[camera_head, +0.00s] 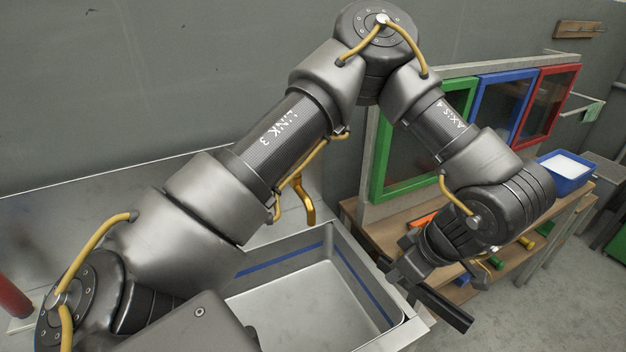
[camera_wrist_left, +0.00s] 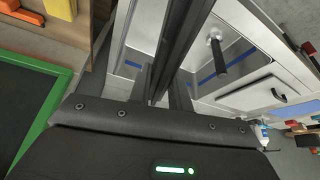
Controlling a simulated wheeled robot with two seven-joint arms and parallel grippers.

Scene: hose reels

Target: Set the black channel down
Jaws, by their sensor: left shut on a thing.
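The black channel (camera_head: 445,308) is a long dark bar held in my left gripper (camera_head: 402,272), right of the sink basin's corner in the head view. Its lower end points down and right, in the air beside the bench. In the left wrist view the channel (camera_wrist_left: 182,35) runs up from between the two fingers of my left gripper (camera_wrist_left: 161,90), which are shut on it. Its far end leaves the top of that picture. I cannot tell how high it is above any surface. My right gripper is in neither view.
A metal sink basin (camera_head: 375,322) with a blue stripe and a gold tap (camera_head: 303,201) stands left of the gripper. A wooden bench (camera_head: 408,222) carries green, blue and red frames, a blue bin (camera_head: 572,186) and several small coloured pieces. Grey floor (camera_head: 560,310) is open at right.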

